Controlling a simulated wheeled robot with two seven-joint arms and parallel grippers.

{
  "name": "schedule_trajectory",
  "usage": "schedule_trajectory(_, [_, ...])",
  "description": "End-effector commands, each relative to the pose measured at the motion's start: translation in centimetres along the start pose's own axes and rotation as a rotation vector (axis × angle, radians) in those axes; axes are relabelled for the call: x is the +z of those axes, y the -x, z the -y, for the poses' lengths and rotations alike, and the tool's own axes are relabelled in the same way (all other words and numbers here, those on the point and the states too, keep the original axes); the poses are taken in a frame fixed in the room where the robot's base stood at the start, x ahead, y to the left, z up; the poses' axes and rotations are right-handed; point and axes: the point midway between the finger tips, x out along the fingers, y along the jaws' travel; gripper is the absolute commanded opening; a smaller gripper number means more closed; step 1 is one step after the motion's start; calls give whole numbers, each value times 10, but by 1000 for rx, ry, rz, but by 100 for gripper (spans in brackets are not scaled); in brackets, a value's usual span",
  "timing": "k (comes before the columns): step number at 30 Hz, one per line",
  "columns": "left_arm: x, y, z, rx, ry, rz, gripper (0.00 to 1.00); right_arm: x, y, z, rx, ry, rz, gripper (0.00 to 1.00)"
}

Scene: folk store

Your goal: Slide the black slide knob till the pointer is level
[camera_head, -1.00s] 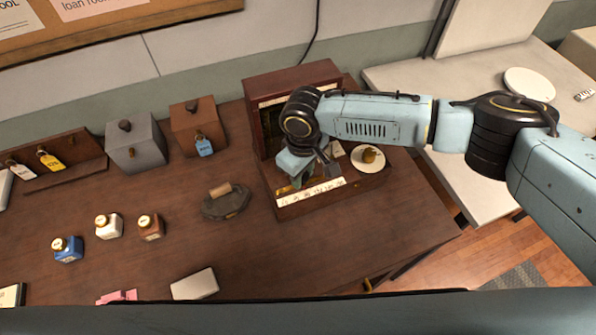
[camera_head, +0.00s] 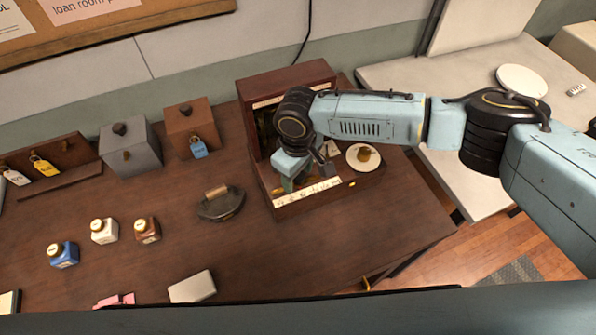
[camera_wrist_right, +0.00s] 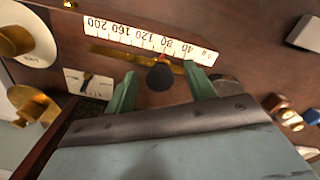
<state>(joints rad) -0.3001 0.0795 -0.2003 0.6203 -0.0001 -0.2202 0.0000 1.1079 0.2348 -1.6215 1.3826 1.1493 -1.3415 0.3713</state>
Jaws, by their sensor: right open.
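The black slide knob (camera_wrist_right: 160,76) stands on a brass rail below a white number strip (camera_wrist_right: 150,38) in the right wrist view. A small red tip on it is near the 80 mark. My right gripper (camera_wrist_right: 161,88) is open, with one green finger on each side of the knob, apart from it. In the head view, this gripper (camera_head: 306,184) is low over the front of the wooden scale box (camera_head: 262,185) and hides the knob. A small white card with a dark, slanted pointer-like piece (camera_wrist_right: 88,82) is beside the rail. My left gripper is not in view.
A white dish (camera_head: 353,164) with a brass piece sits at the box's right. A dark iron-like object (camera_head: 220,206), several small bottles (camera_head: 104,231) and two lidded boxes (camera_head: 129,151) stand to the left. The tabletop in front of the box is clear.

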Motion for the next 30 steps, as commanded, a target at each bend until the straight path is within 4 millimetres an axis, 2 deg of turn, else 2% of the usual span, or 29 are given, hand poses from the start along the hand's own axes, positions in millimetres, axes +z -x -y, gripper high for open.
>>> schedule_trajectory(21, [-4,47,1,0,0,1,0,0,51,0,-1,-1,0,55])
schedule_trajectory(30, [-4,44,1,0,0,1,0,0,69,0,0,0,-1,55])
